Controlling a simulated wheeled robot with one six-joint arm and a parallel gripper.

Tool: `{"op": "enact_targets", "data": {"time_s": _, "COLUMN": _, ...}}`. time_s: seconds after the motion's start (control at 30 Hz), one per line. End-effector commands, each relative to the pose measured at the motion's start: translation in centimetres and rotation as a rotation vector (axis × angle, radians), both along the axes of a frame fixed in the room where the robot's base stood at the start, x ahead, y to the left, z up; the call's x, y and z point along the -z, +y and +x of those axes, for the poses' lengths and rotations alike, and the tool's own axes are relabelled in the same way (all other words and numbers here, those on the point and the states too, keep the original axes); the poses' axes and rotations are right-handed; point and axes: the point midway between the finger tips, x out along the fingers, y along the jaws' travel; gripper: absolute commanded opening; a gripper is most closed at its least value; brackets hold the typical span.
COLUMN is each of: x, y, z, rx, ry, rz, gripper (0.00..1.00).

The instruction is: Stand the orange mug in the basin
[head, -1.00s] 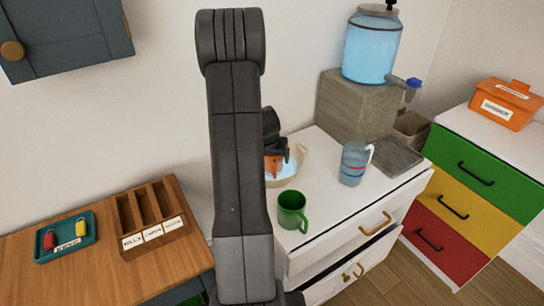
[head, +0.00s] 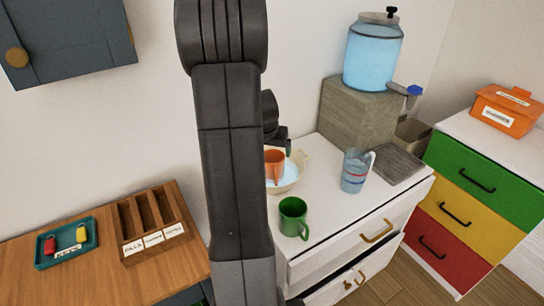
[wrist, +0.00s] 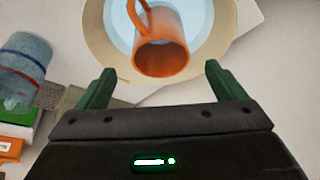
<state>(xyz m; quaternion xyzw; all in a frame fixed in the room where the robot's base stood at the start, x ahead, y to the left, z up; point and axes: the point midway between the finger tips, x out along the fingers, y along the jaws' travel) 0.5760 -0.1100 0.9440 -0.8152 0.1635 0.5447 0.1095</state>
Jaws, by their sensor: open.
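The orange mug (head: 274,165) is in the basin (head: 297,175), a cream bowl with pale blue inside. In the wrist view the mug (wrist: 161,45) sits within the basin's rim (wrist: 97,45), its mouth facing the camera and its handle towards the upper left. My gripper (wrist: 158,82) is open, its two green fingers apart and empty, just short of the mug. In the head view my arm hides the basin's left part and most of the gripper. I cannot tell how firmly the mug rests on the basin's floor.
A green mug (head: 293,217) stands in front of the basin on the white cabinet (head: 325,222). A clear jug (head: 356,170) stands to its right. A water dispenser (head: 373,55) stands on a block (head: 357,112) behind.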

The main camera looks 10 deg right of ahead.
Motion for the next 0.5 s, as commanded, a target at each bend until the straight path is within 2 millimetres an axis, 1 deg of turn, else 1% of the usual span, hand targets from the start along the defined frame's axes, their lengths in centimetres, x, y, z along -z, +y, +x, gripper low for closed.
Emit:
{"op": "enact_targets", "data": {"time_s": 0.03, "x": -0.8, "y": 0.1, "z": -0.2, "rx": 0.000, "ry": -0.004, "rz": -0.001, "gripper": 0.90}}
{"op": "enact_targets", "data": {"time_s": 0.2, "x": -2.1, "y": 0.4, "z": -0.7, "rx": 0.000, "ry": -0.002, "rz": 0.000, "gripper": 0.90}}
{"op": "enact_targets", "data": {"time_s": 0.5, "x": -2.5, "y": 0.4, "z": -0.9, "rx": 0.000, "ry": 0.000, "rz": 0.000, "gripper": 0.90}}
